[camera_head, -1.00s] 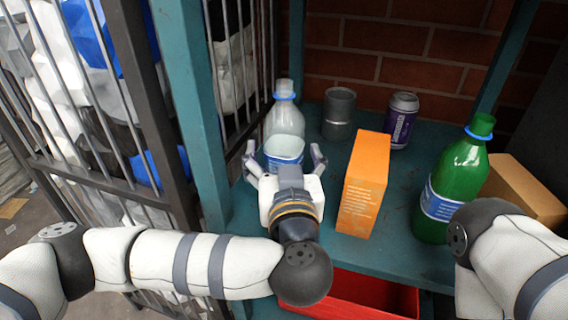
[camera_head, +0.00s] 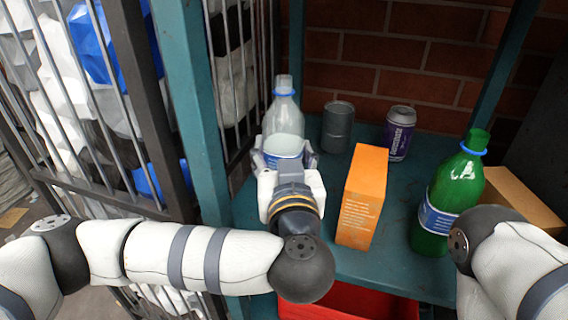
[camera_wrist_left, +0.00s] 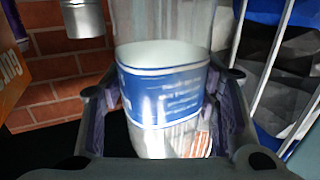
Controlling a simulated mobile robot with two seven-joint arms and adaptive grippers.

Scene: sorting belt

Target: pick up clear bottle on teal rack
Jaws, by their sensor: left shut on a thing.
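The clear bottle (camera_head: 284,117) with a blue and white label stands upright on the teal rack (camera_head: 390,262), near its left post. My left gripper (camera_head: 284,160) is shut on the bottle around its label. In the left wrist view the bottle (camera_wrist_left: 165,95) fills the middle between the two fingers, and its top is cut off. My right arm (camera_head: 505,255) shows at the lower right, but its gripper is not in view.
An orange box (camera_head: 362,197) stands just right of my left gripper. A grey can (camera_head: 338,127) and a purple can (camera_head: 399,133) stand behind. A green bottle (camera_head: 450,195) and a cardboard box (camera_head: 520,200) are at right. A red bin (camera_head: 345,302) sits below.

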